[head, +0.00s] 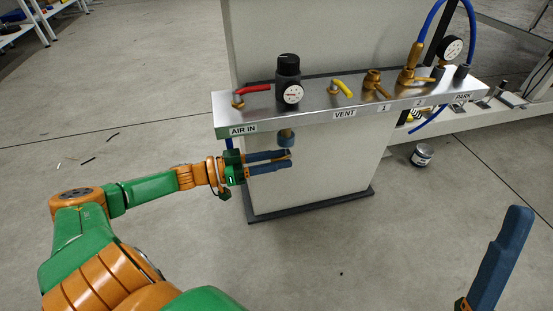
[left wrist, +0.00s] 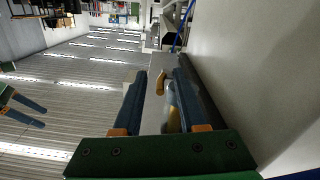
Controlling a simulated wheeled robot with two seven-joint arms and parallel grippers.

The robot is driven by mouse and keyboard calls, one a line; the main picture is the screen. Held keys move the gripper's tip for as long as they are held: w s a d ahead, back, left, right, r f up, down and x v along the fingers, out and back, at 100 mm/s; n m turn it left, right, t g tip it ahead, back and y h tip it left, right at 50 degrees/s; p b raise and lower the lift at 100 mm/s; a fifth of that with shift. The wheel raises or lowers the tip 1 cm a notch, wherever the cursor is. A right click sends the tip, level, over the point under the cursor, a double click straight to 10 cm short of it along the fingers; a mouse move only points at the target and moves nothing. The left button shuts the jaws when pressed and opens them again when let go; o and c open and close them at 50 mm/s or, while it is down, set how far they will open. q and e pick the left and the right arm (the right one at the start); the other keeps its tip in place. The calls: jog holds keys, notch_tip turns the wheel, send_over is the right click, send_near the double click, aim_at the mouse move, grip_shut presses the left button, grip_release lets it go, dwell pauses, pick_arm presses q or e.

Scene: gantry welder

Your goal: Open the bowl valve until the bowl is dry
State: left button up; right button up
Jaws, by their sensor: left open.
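The regulator (head: 288,67) with a black knob and round gauge stands on the metal shelf. Below the shelf, a short brass and blue-grey part (head: 286,138), apparently its bowl, hangs down. My left gripper (head: 291,159) is open just beneath it, fingers pointing right. In the left wrist view, a pale, partly yellow piece (left wrist: 173,107) and a small brass piece (left wrist: 160,82) show between the fingers. I cannot tell whether either is touched, which is the valve, or whether the bowl holds water. My right gripper's blue finger (head: 503,255) shows at the lower right; its opening is unclear.
The shelf (head: 217,122) carries a red-handled valve (head: 254,89), a yellow-handled vent valve (head: 343,88), brass fittings (head: 373,80) and a second gauge (head: 452,48). The pale pillar (head: 335,165) stands close behind the left gripper. A can (head: 421,155) stands on the floor; the floor left is mostly clear.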

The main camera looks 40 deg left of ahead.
pick_arm(q)
grip_shut()
jog(key=shift+f, duration=0.1)
